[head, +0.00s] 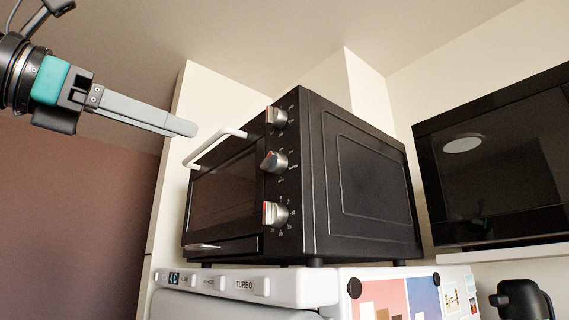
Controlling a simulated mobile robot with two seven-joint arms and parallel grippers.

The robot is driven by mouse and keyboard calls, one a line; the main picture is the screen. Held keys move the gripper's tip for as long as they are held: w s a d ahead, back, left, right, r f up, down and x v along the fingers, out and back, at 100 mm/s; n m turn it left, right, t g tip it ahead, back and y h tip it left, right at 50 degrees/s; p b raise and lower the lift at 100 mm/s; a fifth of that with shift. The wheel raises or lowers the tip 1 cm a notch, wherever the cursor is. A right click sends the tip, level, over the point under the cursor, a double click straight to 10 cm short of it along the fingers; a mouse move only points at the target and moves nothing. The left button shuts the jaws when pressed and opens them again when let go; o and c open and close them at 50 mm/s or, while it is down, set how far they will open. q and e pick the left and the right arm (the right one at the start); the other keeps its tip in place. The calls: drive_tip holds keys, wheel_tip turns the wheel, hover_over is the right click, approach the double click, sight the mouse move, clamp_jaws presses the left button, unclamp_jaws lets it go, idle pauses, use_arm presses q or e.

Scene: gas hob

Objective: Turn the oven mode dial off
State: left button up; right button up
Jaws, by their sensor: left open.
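A black toaster oven (365,180) stands on a white appliance, its front turned to the left. Three silver dials with red marks run down its front panel: a top dial (276,117), a middle dial (273,162) and a bottom dial (274,214). The middle dial's knob is tilted; the top and bottom ones look close to level. Labels are too small to tell which is the mode dial. My left gripper (188,128) is open and empty, left of the oven and apart from it, at about the top dial's height in the picture. My right gripper is not seen.
A white handle (215,146) juts from the oven door, between my left gripper and the dials. The white appliance (300,286) below has a "TURBO" label. A dark microwave-like box (495,160) is at the right. A black object (521,300) is at lower right.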

sight(266, 160)
use_arm(q)
drive_tip(key=p+x, duration=0.4)
drive_tip(key=x, duration=1.1)
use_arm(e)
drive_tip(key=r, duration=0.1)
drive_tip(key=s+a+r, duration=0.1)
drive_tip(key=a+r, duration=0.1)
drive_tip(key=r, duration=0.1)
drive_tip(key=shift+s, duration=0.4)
use_arm(q)
drive_tip(key=shift+a, duration=0.1)
clamp_jaws()
